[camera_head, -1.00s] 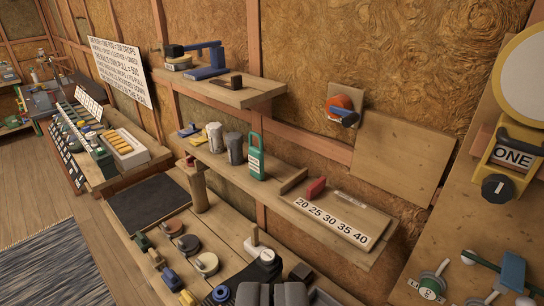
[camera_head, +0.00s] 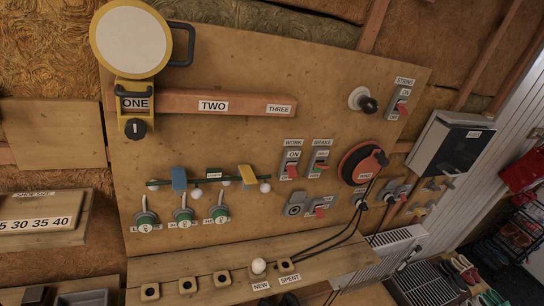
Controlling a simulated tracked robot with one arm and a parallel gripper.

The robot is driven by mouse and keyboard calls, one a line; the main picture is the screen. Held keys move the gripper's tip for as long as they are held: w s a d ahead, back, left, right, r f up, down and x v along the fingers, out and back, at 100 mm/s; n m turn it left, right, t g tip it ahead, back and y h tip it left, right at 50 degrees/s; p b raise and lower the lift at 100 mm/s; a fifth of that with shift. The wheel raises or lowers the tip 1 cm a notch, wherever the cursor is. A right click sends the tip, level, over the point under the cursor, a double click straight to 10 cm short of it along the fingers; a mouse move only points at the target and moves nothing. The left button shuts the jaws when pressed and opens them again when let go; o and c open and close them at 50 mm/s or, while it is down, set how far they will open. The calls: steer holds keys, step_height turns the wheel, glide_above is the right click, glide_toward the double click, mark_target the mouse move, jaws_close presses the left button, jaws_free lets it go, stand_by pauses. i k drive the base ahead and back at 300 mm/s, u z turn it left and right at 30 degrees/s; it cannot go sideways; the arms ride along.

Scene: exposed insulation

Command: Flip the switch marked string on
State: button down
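The switch marked STRING (camera_head: 399,105) is a small grey plate with a red toggle, at the upper right of the wooden panel (camera_head: 330,105). The label STRING (camera_head: 405,81) is above it. The word ON is at the top of the plate, and the red toggle sits at the lower part, seemingly tilted down. A round light fitting with a black knob (camera_head: 367,104) is just left of the switch. I cannot make out my gripper in this view.
WORK (camera_head: 291,160) and BRAKE (camera_head: 318,160) switches, a red-orange disc (camera_head: 360,165) and several knobs crowd the panel's lower right. A ledge (camera_head: 210,272) with black cables runs below. A grey box (camera_head: 450,148) and a radiator (camera_head: 385,258) stand to the right.

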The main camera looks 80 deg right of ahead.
mark_target(400, 104)
steer(key=z, duration=1.95)
